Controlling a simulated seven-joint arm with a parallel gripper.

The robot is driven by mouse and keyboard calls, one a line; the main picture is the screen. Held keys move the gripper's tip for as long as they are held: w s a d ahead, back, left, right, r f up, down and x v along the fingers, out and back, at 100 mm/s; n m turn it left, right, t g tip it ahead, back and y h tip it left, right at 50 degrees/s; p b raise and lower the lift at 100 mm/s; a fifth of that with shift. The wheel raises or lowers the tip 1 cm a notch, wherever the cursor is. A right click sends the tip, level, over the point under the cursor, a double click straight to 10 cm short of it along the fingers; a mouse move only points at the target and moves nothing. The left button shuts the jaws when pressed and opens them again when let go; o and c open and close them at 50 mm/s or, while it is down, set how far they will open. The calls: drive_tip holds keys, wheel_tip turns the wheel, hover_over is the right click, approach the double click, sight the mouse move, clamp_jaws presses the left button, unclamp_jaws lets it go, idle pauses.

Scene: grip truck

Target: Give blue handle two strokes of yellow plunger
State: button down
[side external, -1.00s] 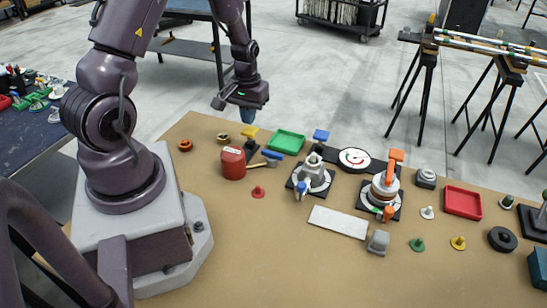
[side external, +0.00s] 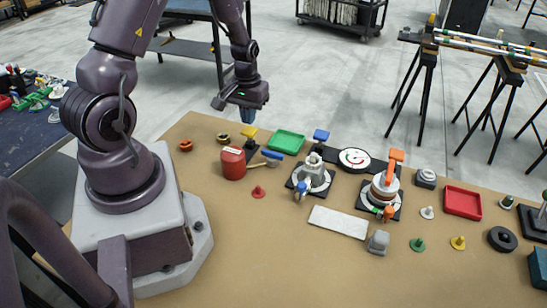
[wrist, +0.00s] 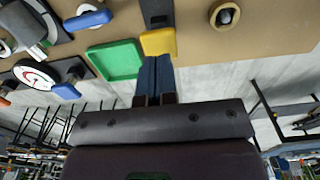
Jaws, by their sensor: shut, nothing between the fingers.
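My gripper (side external: 249,118) is shut and empty, pointing down just above a yellow pad (side external: 249,132) on a dark stand at the back left of the table. In the wrist view its blue fingers (wrist: 158,62) reach the near edge of the yellow pad (wrist: 158,42); I cannot tell whether they touch it. A blue handle (side external: 272,154) on a tool lies beside the stand, and it also shows in the wrist view (wrist: 88,20). A separate blue pad (side external: 321,135) stands behind a grey fixture (side external: 312,172).
A green tray (side external: 286,142) and a red canister (side external: 232,163) stand near the yellow pad. A dial (side external: 354,160) and an orange-handled fixture (side external: 386,188) stand to the right. A red tray (side external: 463,202) is farther right. The table's front left is clear.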

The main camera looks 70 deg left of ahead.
sight(249, 129)
drive_tip(key=shift+f, duration=0.1)
drive_tip(key=shift+f, duration=2.25)
drive_tip(key=shift+r, duration=2.35)
drive_tip(key=shift+f, duration=2.4)
drive_tip(key=shift+r, duration=2.4)
